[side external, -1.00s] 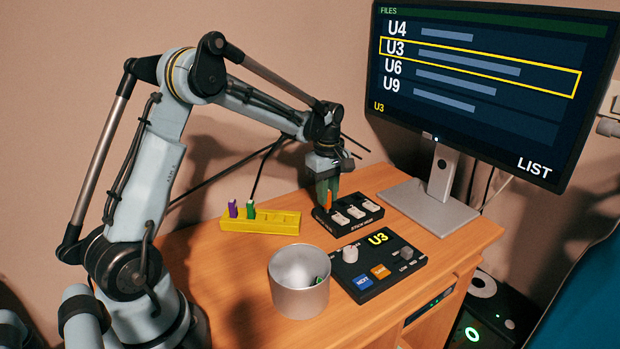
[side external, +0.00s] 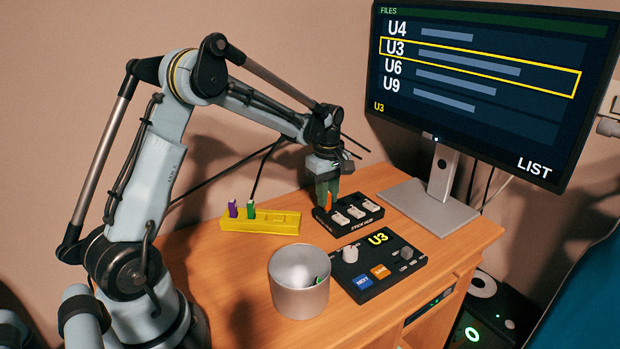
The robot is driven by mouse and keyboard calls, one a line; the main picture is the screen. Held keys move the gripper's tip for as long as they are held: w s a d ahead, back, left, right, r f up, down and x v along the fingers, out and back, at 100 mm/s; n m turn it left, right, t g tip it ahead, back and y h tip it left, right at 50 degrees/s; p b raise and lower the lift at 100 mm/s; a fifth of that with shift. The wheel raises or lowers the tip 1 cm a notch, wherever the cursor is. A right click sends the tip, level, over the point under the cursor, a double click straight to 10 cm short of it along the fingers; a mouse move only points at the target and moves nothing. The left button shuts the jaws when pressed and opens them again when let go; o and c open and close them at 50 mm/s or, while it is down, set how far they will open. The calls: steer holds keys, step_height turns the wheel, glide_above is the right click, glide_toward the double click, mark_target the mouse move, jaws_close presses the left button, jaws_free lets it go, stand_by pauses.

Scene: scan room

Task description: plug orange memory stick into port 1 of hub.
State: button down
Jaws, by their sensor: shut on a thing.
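My gripper (side external: 328,198) points down at the left end of the black stick hub (side external: 355,229). It is shut on the orange memory stick (side external: 329,202), which stands upright between the greenish fingers at the hub's leftmost place. The stick's lower end is too small and too covered to tell how deep it sits in a port. Several pale, light-topped places line the hub to the right of the stick. Port numbers are not readable.
A yellow rack (side external: 270,222) holds a purple stick (side external: 233,209) and a green stick (side external: 251,210). A metal cup (side external: 298,296) with something green inside stands in front. A black control panel (side external: 400,270) shows U3. The monitor (side external: 490,90) lists files, with U3 framed.

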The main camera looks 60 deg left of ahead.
steer(key=shift+f, duration=0.25)
steer(key=c, duration=0.9)
jaws_free()
steer(key=shift+c, duration=0.2)
steer(key=shift+o, duration=0.8)
steer(key=shift+r, duration=3.5)
steer(key=shift+s+d+r, duration=0.15)
steer(key=shift+d+r, duration=0.05)
steer(key=shift+d, duration=0.1)
steer(key=s+d+r+m+t, duration=0.2)
steer(key=s+d+m+t, duration=0.5)
steer(key=s+d+m, duration=0.7)
steer(key=m, duration=0.4)
steer(key=shift+s+d+r, duration=0.15)
steer(key=shift+d+r, duration=0.05)
steer(key=shift+d, duration=0.2)
